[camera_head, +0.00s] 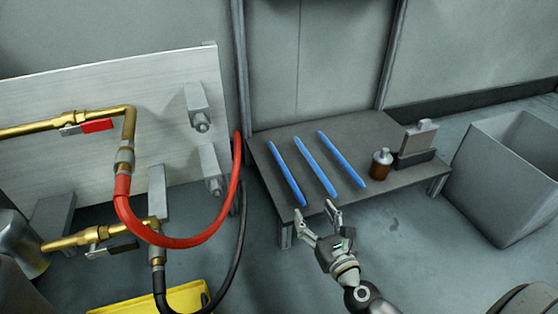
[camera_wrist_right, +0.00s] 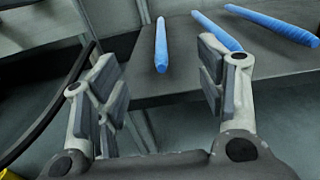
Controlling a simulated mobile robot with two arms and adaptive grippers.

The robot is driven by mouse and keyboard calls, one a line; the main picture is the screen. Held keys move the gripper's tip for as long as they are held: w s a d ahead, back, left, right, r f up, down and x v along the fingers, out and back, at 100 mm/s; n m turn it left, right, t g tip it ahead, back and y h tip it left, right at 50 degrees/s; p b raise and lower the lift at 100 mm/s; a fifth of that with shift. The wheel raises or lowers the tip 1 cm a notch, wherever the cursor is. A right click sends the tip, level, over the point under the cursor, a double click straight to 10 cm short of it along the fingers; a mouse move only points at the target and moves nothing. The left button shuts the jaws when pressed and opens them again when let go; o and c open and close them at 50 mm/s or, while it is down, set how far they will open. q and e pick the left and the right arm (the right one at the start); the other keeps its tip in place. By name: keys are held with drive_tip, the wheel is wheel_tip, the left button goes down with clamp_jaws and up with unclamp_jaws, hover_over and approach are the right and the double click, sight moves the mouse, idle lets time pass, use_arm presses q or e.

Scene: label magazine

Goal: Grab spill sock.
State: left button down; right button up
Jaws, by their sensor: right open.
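Three long blue spill socks lie apart, roughly side by side, on a low grey table (camera_head: 295,134): a left one (camera_head: 286,172), a middle one (camera_head: 315,166) and a right one (camera_head: 342,159). My right gripper (camera_head: 317,212) is open and empty at the table's front edge, near the close ends of the left and middle socks. In the right wrist view, the left sock (camera_wrist_right: 161,45) shows between the open fingers (camera_wrist_right: 160,85), beyond them. The middle sock (camera_wrist_right: 215,30) is partly hidden behind the right finger. My left gripper is not in view.
A brown bottle (camera_head: 381,164) and a dark holder with a grey flat container (camera_head: 417,140) stand at the table's right end. A grey bin (camera_head: 510,175) is at the right. A red hose (camera_head: 190,241), brass pipes and a yellow tray (camera_head: 165,299) are at the left.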

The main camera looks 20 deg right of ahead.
sight(297, 186)
drive_tip(key=w, duration=0.6)
drive_tip(key=shift+d, duration=0.15)
drive_tip(key=w+b, duration=0.1)
drive_tip(key=w, duration=0.3)
drive_tip(key=shift+w+f, duration=0.1)
drive_tip(key=shift+f, duration=0.1)
drive_tip(key=shift+w+d, duration=0.1)
drive_tip(key=shift+w, duration=0.55)
drive_tip(key=shift+r, duration=0.1)
drive_tip(key=c, duration=1.1)
